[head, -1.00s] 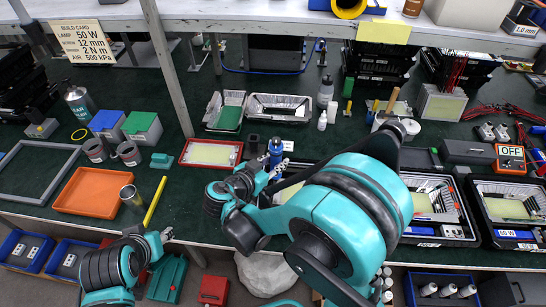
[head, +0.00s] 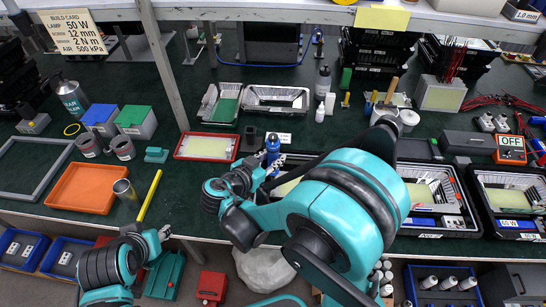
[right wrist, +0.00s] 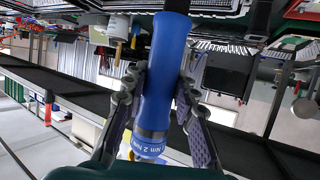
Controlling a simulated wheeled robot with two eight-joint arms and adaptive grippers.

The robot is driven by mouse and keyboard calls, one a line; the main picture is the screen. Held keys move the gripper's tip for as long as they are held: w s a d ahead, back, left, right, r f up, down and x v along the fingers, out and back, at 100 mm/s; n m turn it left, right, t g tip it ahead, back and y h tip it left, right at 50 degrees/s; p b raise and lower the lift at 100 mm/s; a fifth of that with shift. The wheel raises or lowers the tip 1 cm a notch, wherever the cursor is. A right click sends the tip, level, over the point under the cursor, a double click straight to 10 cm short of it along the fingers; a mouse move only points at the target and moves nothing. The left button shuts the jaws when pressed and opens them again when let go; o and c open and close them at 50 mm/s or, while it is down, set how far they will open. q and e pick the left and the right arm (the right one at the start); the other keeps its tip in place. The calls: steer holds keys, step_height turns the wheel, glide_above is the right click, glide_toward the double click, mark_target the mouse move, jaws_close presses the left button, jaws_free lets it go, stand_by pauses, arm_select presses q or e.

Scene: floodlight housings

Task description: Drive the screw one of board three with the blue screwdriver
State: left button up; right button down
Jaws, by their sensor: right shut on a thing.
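The blue screwdriver (head: 272,143) stands about upright in my right gripper (head: 262,174), beside the red-rimmed tray. In the right wrist view its blue handle (right wrist: 160,75) is between the two fingers, with a lettered band at its lower end. My left gripper (head: 164,234) is low at the table's front edge, away from the boards; its opening is unclear. A black housing (head: 432,236) with a pale board (head: 421,193) shows right of my right arm, and another housing (head: 510,228) is farther right. My arm partly hides a third housing. I cannot tell which is board three or see screw one.
A red-rimmed tray (head: 180,156), orange tray (head: 52,202), yellow rod (head: 149,196) and grey cups lie left of my right gripper. Open silver housings (head: 276,108) lie behind it. A shelf post (head: 167,65) rises at the back. Green table between them is partly clear.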

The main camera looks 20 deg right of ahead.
steer(key=shift+f+b, duration=2.15)
steer(key=shift+f, duration=0.3)
steer(key=shift+f+b, duration=1)
steer(key=shift+f, duration=0.05)
stand_by(1.6)
steer(key=shift+r, duration=0.15)
